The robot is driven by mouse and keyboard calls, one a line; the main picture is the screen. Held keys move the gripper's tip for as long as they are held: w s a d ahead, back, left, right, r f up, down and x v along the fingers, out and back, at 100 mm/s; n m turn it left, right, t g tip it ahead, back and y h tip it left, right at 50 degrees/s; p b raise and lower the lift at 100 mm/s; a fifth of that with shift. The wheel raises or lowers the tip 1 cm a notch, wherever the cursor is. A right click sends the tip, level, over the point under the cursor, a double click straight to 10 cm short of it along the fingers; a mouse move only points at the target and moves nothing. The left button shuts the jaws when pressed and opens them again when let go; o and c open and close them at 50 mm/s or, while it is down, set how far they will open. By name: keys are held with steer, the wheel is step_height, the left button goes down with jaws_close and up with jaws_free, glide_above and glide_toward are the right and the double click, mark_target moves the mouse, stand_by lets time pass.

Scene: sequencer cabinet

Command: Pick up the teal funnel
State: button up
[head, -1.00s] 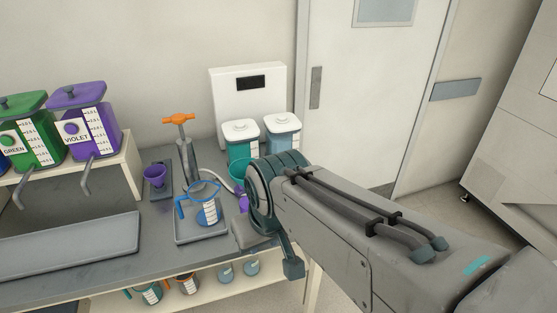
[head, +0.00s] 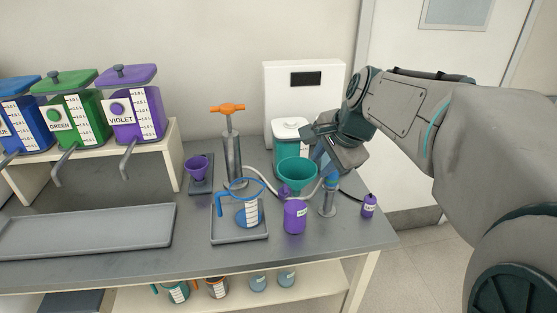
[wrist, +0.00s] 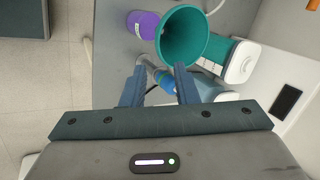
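The teal funnel (head: 296,172) has its wide mouth up, behind a violet bottle (head: 295,217) on the counter in the head view. What supports the funnel is unclear. In the wrist view the funnel (wrist: 198,52) lies just beyond the fingertips, with the violet bottle (wrist: 143,25) to its left. My gripper (head: 322,162) is just right of the funnel. In the wrist view my gripper (wrist: 160,86) has its fingers apart with nothing held. A metal post with a blue band (head: 327,203) stands below it and shows between the fingers in the wrist view.
A grey tray (head: 240,239) with a blue-handled pitcher (head: 248,212) lies left of the funnel. An orange-handled pump (head: 232,150) stands behind. A teal canister (head: 289,135) is close behind the funnel. A small violet bottle (head: 369,205) stands near the right edge.

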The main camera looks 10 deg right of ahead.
mark_target(304, 184)
steer(key=x, duration=1.2)
steer(key=shift+a+f+p, duration=0.15)
steer(key=shift+a+p, duration=0.1)
steer(key=shift+p, duration=0.05)
jaws_close()
